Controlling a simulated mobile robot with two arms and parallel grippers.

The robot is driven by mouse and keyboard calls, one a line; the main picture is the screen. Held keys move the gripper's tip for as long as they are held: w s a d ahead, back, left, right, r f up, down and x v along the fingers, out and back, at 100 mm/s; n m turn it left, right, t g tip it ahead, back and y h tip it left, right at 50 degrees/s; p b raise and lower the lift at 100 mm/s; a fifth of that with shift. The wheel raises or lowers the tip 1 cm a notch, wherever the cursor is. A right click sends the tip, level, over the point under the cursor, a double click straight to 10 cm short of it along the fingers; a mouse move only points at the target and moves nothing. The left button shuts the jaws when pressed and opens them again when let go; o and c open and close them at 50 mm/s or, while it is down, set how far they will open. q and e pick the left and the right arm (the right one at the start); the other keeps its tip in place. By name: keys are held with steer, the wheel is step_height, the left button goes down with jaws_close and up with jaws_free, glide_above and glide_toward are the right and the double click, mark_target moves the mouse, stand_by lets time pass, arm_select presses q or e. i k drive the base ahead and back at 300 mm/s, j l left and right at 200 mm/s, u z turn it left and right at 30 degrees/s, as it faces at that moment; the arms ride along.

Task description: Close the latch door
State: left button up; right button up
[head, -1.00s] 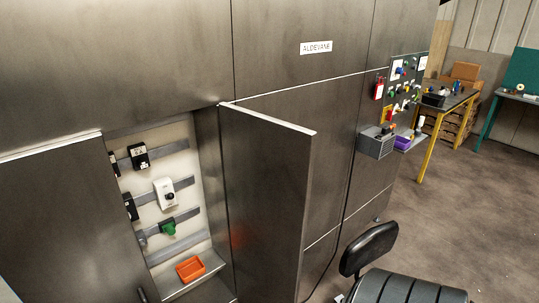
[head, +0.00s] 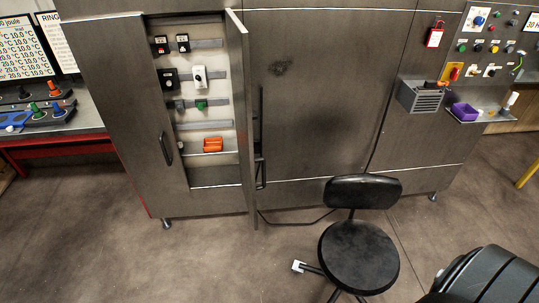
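The latch door (head: 236,120) is a tall grey metal panel that stands open, swung out from the right side of a cabinet recess. I see it nearly edge-on. A black handle (head: 261,172) sticks out on its right side. The open recess (head: 222,128) to its left has a pale back with grey rails, several black and white devices, a green part (head: 201,105) and an orange bin (head: 213,144) low down. Neither my left nor my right gripper is in view.
A fixed-looking panel with a black handle (head: 166,148) is left of the recess. A black chair (head: 358,255) stands on the floor right of the door. A black ribbed object (head: 480,277) fills the bottom right corner. Floor (head: 190,262) before the recess is clear.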

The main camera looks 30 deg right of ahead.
mark_target(237, 36)
steer(key=k+l, duration=0.1)
steer(key=l, duration=0.3)
steer(key=l+u, duration=0.1)
steer(key=l, duration=0.35)
steer(key=k+l, duration=0.15)
steer(key=l, duration=0.25)
steer(key=k+l+u, duration=0.1)
steer(key=l, duration=0.3)
steer(key=k+l, duration=0.1)
steer(key=l, duration=0.35)
